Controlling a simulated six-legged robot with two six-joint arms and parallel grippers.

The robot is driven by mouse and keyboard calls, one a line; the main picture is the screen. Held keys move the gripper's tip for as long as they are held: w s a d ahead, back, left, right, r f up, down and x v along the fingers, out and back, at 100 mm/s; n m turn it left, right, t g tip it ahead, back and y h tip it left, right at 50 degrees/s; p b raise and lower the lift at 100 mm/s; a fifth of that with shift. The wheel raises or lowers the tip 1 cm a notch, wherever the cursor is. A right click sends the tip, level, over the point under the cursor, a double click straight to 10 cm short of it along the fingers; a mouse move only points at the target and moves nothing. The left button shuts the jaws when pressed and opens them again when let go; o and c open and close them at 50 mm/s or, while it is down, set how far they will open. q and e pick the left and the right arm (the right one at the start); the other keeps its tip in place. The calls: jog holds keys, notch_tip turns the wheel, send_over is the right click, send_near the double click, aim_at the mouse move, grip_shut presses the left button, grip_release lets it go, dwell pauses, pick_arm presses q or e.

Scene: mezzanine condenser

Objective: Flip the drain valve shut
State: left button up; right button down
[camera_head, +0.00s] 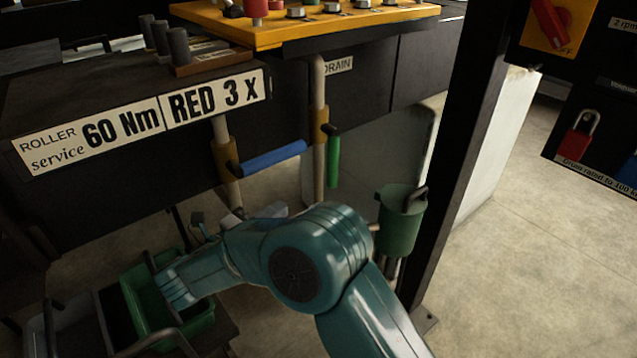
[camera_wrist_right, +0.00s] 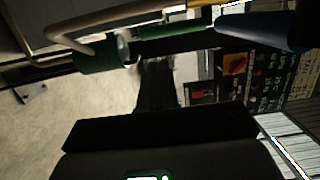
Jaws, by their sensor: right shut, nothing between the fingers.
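Two upright pipes carry brass-coloured valves in the head view. The right pipe, under a DRAIN label (camera_head: 339,65), has a green handle (camera_head: 333,160) hanging straight down beside the pipe. The left pipe has a blue handle (camera_head: 272,158) sticking out nearly level to the right. In the wrist view the green handle (camera_wrist_right: 172,29) and blue handle (camera_wrist_right: 258,30) show along the top. My right gripper (camera_head: 268,211) is low, below the blue handle, largely hidden by my teal arm; it looks shut and empty, apart from both handles. My left gripper is out of view.
A green bin (camera_head: 150,300) sits low at left. A yellow-topped shelf (camera_head: 300,30) overhangs the pipes. Open floor (camera_head: 540,250) lies right.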

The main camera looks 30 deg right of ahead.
jog(key=p, duration=0.1)
send_near(329, 174)
jog(key=x, duration=0.7)
jog(key=shift+r, duration=0.1)
dwell(0.4)
